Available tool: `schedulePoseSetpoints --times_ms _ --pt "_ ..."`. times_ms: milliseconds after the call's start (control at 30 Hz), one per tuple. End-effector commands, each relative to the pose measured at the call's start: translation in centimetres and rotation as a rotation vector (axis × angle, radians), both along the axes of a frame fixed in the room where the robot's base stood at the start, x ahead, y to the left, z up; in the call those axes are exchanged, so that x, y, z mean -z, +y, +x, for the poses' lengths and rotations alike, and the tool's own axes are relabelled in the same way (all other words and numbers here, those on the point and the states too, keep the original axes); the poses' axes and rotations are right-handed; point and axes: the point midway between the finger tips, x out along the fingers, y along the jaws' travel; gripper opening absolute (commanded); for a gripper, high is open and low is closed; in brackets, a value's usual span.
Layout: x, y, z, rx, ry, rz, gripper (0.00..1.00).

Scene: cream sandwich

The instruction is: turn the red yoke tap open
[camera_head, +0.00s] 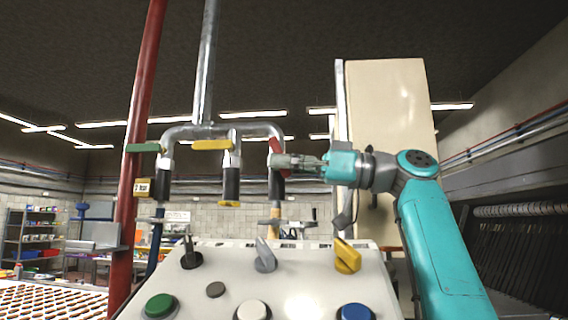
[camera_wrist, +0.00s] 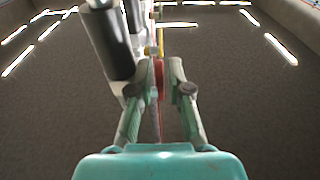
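The red yoke tap (camera_head: 276,146) has a flat red handle, tilted down to the right, on the rightmost branch of the grey pipe yoke. My gripper (camera_head: 277,161) reaches it from the right and covers part of the handle. In the wrist view the red handle (camera_wrist: 159,78) shows as a thin edge between the fingertips of my gripper (camera_wrist: 160,76). Both fingers lie close against its sides, and the gripper looks shut on it. The exact contact is partly hidden.
Below is a console (camera_head: 218,268) with switches and buttons. A red pipe (camera_head: 137,150) stands left; a cream cabinet (camera_head: 390,110) stands behind my arm.

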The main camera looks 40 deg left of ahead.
Motion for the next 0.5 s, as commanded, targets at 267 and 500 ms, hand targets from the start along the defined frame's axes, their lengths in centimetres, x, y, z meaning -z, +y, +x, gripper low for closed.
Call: schedulePoseSetpoints --times_ms 267,500 --pt "0.5 -2.8 1.8 0.004 0.0 0.0 0.18" --pt "1.1 -6.9 4.3 0.003 0.002 -0.001 0.18"
